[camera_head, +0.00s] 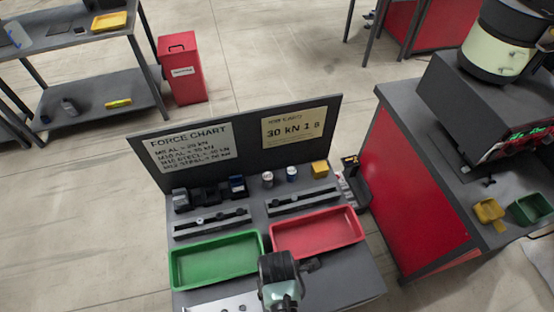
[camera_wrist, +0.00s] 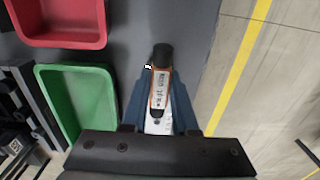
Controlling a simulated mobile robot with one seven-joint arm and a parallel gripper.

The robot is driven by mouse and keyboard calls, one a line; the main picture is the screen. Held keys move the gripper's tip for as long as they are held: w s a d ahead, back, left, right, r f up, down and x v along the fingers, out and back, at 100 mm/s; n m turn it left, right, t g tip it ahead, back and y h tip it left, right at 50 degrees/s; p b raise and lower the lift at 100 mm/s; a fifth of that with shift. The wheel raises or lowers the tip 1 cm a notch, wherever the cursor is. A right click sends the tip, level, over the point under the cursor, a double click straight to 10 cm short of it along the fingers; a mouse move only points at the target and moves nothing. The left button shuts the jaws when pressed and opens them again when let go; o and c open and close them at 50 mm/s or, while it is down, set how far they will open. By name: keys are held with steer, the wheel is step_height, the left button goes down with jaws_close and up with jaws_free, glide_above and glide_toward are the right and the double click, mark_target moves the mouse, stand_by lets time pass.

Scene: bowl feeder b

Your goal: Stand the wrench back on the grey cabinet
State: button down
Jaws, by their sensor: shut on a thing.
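My gripper (camera_wrist: 160,92) is shut on a slim tool, which I take for the wrench (camera_wrist: 159,93). It has orange edges, a pale face with dark lettering and a black rounded end pointing away from the wrist. The blue fingers lie along both its sides. The wrench appears over the grey bench, but its height is unclear. In the head view my gripper (camera_head: 281,292) is at the bottom centre, mostly hidden by my wrist. A dark grey box-like cabinet (camera_head: 465,95) under a bowl feeder stands at the right; I cannot tell whether it is the task's grey cabinet.
The bench holds a green tray (camera_head: 190,283) and a red tray (camera_head: 350,236), with fixtures and a yellow block (camera_head: 319,169) behind. An upright dark chart board (camera_head: 250,130) backs it. A red-sided table (camera_head: 405,195) stands at right. A red bin (camera_head: 181,75) is behind.

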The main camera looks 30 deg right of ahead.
steer(key=c, duration=0.7)
jaws_free()
step_height(320, 180, up, 12)
steer(key=w+d+r+m+t+h, duration=0.2)
steer(key=w+r+m+t, duration=0.35)
steer(key=w+r, duration=1)
steer(key=w+a+r+m+t, duration=0.1)
steer(key=w+r+t, duration=0.3)
steer(key=r, duration=0.4)
steer(key=w+a+r+m+t, duration=0.1)
steer(key=w+a+r+t, duration=0.2)
steer(key=r, duration=0.4)
step_height(320, 180, up, 17)
steer(key=a+m+t, duration=0.3)
steer(key=t, duration=0.4)
steer(key=s+a+r+m+t, duration=0.1)
steer(key=s+r+t, duration=0.1)
steer(key=r, duration=0.4)
steer(key=s+a+r+m+t+y, duration=0.1)
steer(key=s+a+r+m+t, duration=0.1)
steer(key=s+r, duration=0.3)
steer(key=s+a+r+m+t+y, duration=0.1)
steer(key=s+r+t, duration=0.3)
steer(key=r, duration=0.5)
steer(key=shift+s+a+r, duration=0.1)
steer(key=shift+s+a, duration=0.15)
steer(key=shift+a, duration=0.1)
